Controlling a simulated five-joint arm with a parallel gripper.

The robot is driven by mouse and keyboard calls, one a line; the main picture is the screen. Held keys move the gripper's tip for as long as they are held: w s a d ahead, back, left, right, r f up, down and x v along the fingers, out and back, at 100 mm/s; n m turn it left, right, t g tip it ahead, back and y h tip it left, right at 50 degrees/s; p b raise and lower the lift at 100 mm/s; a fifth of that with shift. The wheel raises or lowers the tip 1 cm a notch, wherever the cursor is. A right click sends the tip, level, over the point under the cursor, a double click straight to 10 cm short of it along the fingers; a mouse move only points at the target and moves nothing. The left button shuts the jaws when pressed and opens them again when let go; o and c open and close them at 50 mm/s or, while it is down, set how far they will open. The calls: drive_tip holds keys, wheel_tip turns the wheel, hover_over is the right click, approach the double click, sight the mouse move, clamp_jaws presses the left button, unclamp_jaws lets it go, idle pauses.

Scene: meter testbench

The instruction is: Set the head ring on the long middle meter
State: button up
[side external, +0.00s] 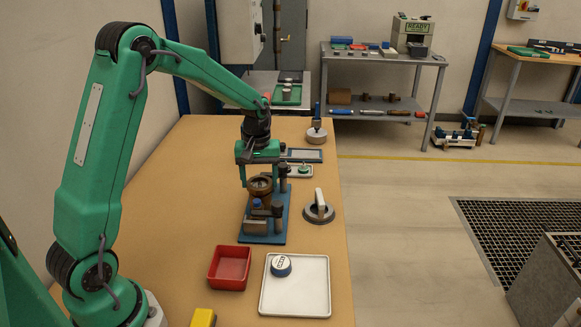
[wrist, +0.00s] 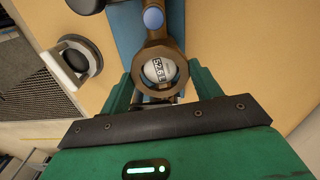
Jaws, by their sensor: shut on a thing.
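The long middle meter (side external: 259,202) is a brown body on a blue bench base (side external: 252,238), with a small blue cap on its near side; the cap also shows in the wrist view. My gripper (side external: 261,181) is directly over it, pointing down. Its fingers are shut on the brown head ring (wrist: 161,50), one at each side. A pale dial with black digits (wrist: 159,70) shows inside the ring. The ring is around the dial and lined up with the meter top. I cannot tell whether it is fully seated, as the fingers hide its sides.
A round disc with an upright handle (side external: 319,210) stands to the right, near the table edge. A grey tray (side external: 293,171) lies behind.

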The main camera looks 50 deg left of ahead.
drive_tip(key=shift+f, duration=1.15)
idle(1.4)
drive_tip(key=o, duration=1.3)
drive_tip(key=shift+r, duration=0.15)
drive_tip(key=shift+r, duration=3.4)
drive_tip(key=shift+r, duration=0.1)
